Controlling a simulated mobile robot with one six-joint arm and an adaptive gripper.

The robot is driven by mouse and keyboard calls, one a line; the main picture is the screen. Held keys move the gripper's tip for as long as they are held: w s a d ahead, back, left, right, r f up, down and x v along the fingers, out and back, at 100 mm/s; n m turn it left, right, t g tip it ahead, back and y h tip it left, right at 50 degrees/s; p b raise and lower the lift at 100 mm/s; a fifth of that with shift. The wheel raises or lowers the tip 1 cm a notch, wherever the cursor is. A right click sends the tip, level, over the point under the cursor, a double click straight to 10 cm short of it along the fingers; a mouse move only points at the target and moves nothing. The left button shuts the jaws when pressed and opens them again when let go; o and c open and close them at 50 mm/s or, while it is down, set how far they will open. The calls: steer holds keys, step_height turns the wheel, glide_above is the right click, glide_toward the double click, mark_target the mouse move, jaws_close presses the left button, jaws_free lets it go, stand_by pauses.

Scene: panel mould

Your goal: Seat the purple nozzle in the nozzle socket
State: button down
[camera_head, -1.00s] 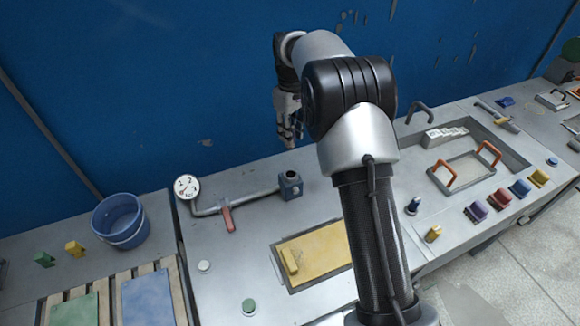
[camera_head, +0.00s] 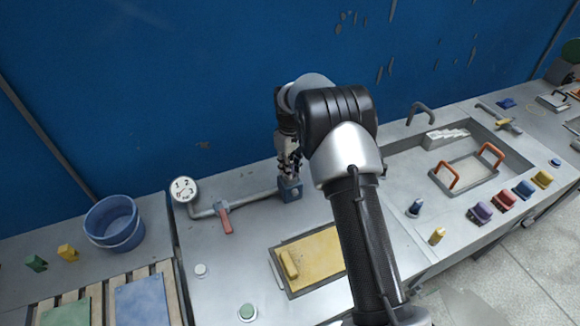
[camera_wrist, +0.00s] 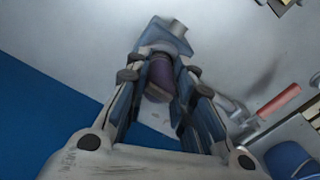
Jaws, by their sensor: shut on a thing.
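The purple nozzle (camera_wrist: 160,76) is between the fingers of my gripper (camera_wrist: 161,68) in the wrist view, and my gripper is shut on it. The nozzle socket is the grey-blue block (camera_head: 291,193) at the right end of the pipe in the head view. It also shows just past the fingertips in the wrist view (camera_wrist: 172,36). In the head view my gripper (camera_head: 289,170) points down right over the socket, and the nozzle is hidden there. Whether the nozzle has entered the socket cannot be told.
The pipe carries a red lever (camera_head: 225,221) and a round gauge (camera_head: 184,189). The blue wall (camera_head: 180,90) rises close behind. A yellow panel (camera_head: 316,257) lies in front of the socket. A blue bucket (camera_head: 113,222) stands at left.

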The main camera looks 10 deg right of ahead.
steer(key=c, duration=1.4)
jaws_free()
steer(key=shift+r, duration=0.1)
steer(key=shift+o, duration=0.2)
steer(key=s+r+m+t+p, duration=0.1)
steer(key=s+r, duration=0.2)
steer(key=r, duration=0.9)
steer(key=s+r+m+p, duration=0.1)
steer(key=s+r, duration=0.3)
steer(key=r, duration=0.7)
steer(key=s+r+m+t, duration=0.1)
steer(key=s+r, duration=0.6)
steer(key=s, duration=0.4)
steer(key=s+f+m+t, duration=0.2)
steer(key=s+m, duration=0.1)
steer(key=s, duration=1.9)
steer(key=shift+f+m+t, duration=0.2)
steer(key=shift+m+t, duration=0.1)
steer(key=shift+m, duration=0.1)
